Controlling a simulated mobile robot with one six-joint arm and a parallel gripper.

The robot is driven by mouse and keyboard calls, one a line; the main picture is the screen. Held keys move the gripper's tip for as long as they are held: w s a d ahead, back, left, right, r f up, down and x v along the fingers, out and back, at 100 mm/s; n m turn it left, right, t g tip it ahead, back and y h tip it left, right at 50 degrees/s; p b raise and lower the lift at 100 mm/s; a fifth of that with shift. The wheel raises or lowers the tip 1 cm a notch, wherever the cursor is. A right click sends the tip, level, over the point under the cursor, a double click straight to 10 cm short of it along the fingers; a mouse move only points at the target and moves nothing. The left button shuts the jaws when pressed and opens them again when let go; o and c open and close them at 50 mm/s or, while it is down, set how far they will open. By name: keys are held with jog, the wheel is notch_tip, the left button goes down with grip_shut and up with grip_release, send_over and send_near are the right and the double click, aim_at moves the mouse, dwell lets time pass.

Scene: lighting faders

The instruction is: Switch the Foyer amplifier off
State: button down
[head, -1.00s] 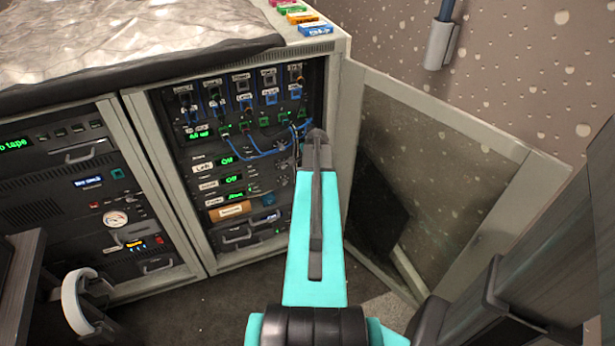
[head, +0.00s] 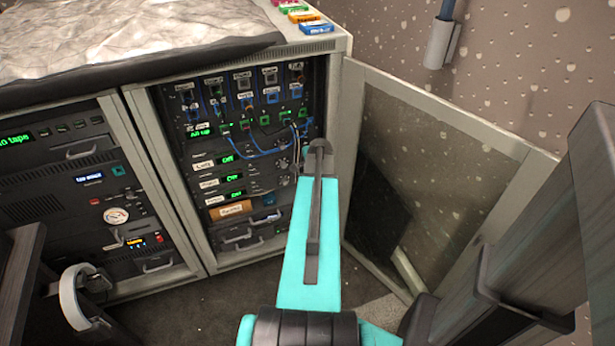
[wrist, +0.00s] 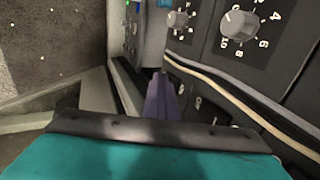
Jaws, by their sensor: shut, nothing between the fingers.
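The right rack bay (head: 245,160) holds a stack of amplifier-like units in the head view. Three green displays sit one above another: the top one (head: 227,158) reads Off, and the middle one (head: 235,180) and bottom one (head: 236,193) seem to read On. The small white labels beside them are too blurred to tell which is Foyer. My gripper (head: 318,150) is shut and empty in front of the rack's right side, partly hiding it. In the wrist view its dark fingers (wrist: 161,97) are together beside the panel. A large numbered knob (wrist: 240,22) and a smaller knob (wrist: 179,20) show there.
The open rack door (head: 430,170) stands right of my arm. Blue patch cables (head: 262,152) hang across the panel. In the wrist view a pale cable (wrist: 245,95) runs close to my fingers.

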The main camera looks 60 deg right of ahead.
jog(key=shift+w+d+r, duration=0.15)
jog(key=shift+w, duration=0.1)
jog(key=shift+d+r+p, duration=0.1)
jog(key=shift+r+p, duration=0.55)
jog(key=shift+r, duration=0.15)
jog(key=s+a+f+p+v, duration=0.1)
jog(key=v, duration=1.1)
jog(key=shift+s+a+f+p, duration=0.2)
jog(key=shift+s+a+p, duration=0.15)
jog(key=shift+s+a, duration=0.05)
dwell(0.5)
